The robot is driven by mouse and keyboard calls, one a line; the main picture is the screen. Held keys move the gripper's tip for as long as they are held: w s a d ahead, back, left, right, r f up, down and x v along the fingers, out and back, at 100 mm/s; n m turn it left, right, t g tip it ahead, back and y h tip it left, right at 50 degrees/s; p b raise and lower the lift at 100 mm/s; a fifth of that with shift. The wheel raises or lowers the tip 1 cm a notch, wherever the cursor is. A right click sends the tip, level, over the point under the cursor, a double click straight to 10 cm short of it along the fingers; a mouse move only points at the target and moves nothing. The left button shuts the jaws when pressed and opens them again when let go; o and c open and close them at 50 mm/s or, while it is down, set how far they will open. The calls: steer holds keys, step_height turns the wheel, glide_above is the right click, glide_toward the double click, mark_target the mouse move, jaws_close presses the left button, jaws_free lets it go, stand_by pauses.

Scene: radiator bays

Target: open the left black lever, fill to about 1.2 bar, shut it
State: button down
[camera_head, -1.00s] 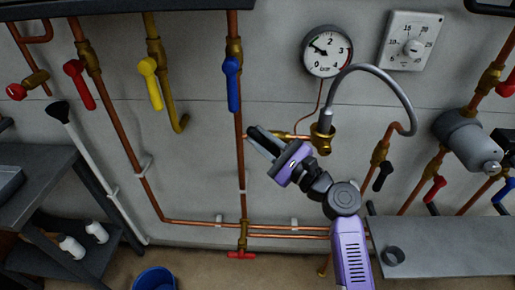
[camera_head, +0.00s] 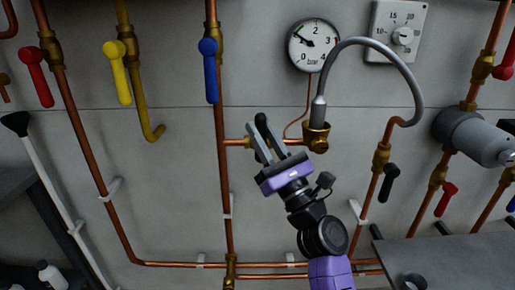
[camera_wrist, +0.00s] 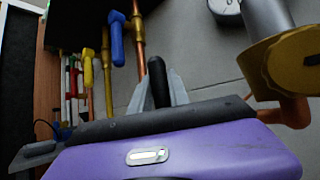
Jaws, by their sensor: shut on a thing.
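My gripper (camera_head: 258,126) is at the short copper branch pipe left of the brass filling valve (camera_head: 316,135). In the wrist view its two grey fingers are shut on a black lever (camera_wrist: 158,80), which stands up between them. In the head view the fingers mostly hide this lever. The pressure gauge (camera_head: 313,46) hangs above; its needle points to the upper left, close to the 1. The other black lever (camera_head: 390,180) hangs free at the lower right, below the right end of the grey hose (camera_head: 418,85).
A blue lever (camera_head: 209,70), a yellow lever (camera_head: 117,72) and a red lever (camera_head: 38,75) hang to the left. A thermostat dial (camera_head: 402,34) is at upper right. A grey shelf (camera_head: 460,250) stands at lower right. The wall below the branch pipe is mostly bare.

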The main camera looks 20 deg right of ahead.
steer(key=shift+d+f+m+t+h+b, duration=0.2)
steer(key=shift+m+t+h+b, duration=0.2)
steer(key=shift+m+h+b, duration=0.2)
steer(key=c, duration=1.3)
jaws_free()
steer(key=shift+r, duration=0.15)
steer(key=shift+o, duration=0.2)
steer(key=shift+s, duration=0.1)
steer(key=b+v, duration=0.2)
steer(key=v, duration=0.5)
steer(key=shift+s+f, duration=0.3)
